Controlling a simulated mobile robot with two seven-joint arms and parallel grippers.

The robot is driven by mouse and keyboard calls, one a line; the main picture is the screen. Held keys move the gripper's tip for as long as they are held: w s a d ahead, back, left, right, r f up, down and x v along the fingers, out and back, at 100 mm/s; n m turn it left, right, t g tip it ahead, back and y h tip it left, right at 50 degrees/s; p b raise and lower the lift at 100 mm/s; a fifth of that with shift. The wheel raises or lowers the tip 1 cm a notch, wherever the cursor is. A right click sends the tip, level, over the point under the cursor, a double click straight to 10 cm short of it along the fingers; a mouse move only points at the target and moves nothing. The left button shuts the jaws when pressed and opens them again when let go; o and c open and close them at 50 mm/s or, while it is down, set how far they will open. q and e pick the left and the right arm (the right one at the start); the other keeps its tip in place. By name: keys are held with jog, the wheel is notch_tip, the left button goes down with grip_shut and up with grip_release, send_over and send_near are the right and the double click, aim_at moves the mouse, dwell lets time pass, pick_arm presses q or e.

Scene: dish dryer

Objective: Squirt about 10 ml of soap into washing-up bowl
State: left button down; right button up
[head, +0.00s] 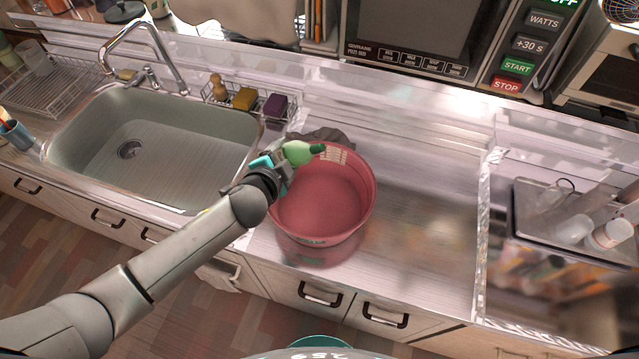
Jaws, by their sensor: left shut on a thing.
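A red-pink washing-up bowl (325,215) stands on the metal counter to the right of the sink. My left gripper (282,160) is shut on a green soap bottle (298,152). It holds the bottle tilted nearly sideways over the bowl's upper-left rim, with the dark green tip (317,149) pointing right, over the bowl's far side. The bowl's inside looks empty; I cannot make out any soap in it. My right gripper is not in view.
The sink (150,145) with its tap (150,55) lies to the left. A wire caddy with a brush (217,87) and sponges (244,98) sits behind it. A dark cloth (325,135) lies behind the bowl. A microwave (420,40) stands at the back; the counter right of the bowl is clear.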

pick_arm(q)
jog(key=shift+w+a+m+t+y+b, duration=0.3)
jog(key=shift+a+m+y+b, duration=0.2)
jog(key=shift+m+y+b, duration=0.15)
dwell(2.8)
jog(key=shift+a+f+m+t+y+b, duration=0.25)
jog(key=shift+f+m+t+y+b, duration=0.35)
jog(key=shift+b, duration=0.55)
dwell(1.3)
jog(key=shift+w+a+f+m+y+b, duration=0.1)
jog(key=shift+a+f+m+y+b, duration=0.2)
jog(key=shift+f+b, duration=0.4)
dwell(1.4)
